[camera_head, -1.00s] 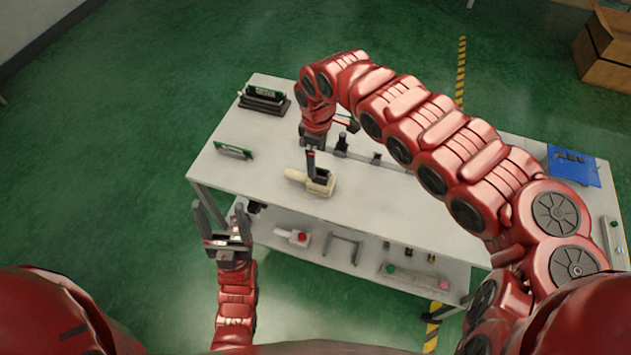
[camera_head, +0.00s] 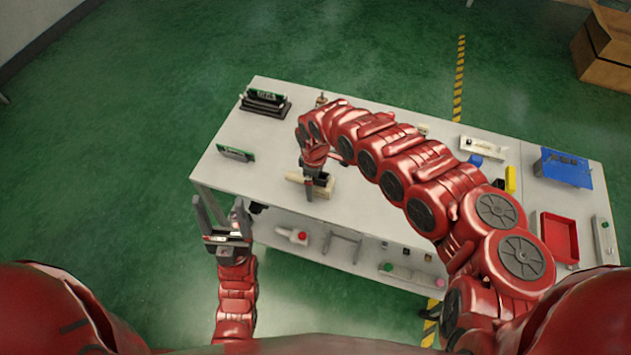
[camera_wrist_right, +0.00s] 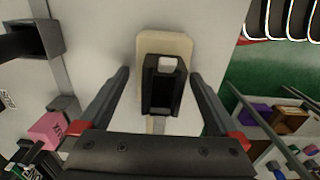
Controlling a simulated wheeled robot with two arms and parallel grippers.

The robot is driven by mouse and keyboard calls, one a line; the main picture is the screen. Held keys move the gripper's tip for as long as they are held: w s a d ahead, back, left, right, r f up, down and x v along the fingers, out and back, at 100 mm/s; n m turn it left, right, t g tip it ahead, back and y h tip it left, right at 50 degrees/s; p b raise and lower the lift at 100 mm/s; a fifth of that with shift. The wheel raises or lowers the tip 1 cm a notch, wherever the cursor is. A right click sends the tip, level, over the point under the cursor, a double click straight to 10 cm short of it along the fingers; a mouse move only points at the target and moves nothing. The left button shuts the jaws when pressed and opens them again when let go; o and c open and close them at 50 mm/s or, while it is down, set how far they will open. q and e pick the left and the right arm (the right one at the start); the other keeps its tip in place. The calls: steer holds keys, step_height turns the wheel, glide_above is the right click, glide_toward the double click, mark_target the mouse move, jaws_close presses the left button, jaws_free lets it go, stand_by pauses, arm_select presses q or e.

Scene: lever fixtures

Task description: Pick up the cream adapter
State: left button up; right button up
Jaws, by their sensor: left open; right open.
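The cream adapter (camera_head: 296,177) lies on the white table near its front edge, with a black socket-like part on it. It also shows in the right wrist view (camera_wrist_right: 178,44), with the black part between the fingers. My right gripper (camera_head: 309,188) is over the adapter, pointing down; in the wrist view its two fingers (camera_wrist_right: 158,80) are open, one on each side of the adapter. I cannot tell whether they touch it. My left gripper (camera_head: 223,212) is open and empty, off the table's front left side.
A black stand with a green board (camera_head: 264,101) and a small green board (camera_head: 236,153) are on the left of the white table (camera_head: 225,180). A red tray (camera_head: 560,238) and blue case (camera_head: 564,167) are at the right. A lower shelf holds small items.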

steer(key=c, duration=1.5)
steer(key=shift+c, duration=0.2)
steer(key=shift+r, duration=0.1)
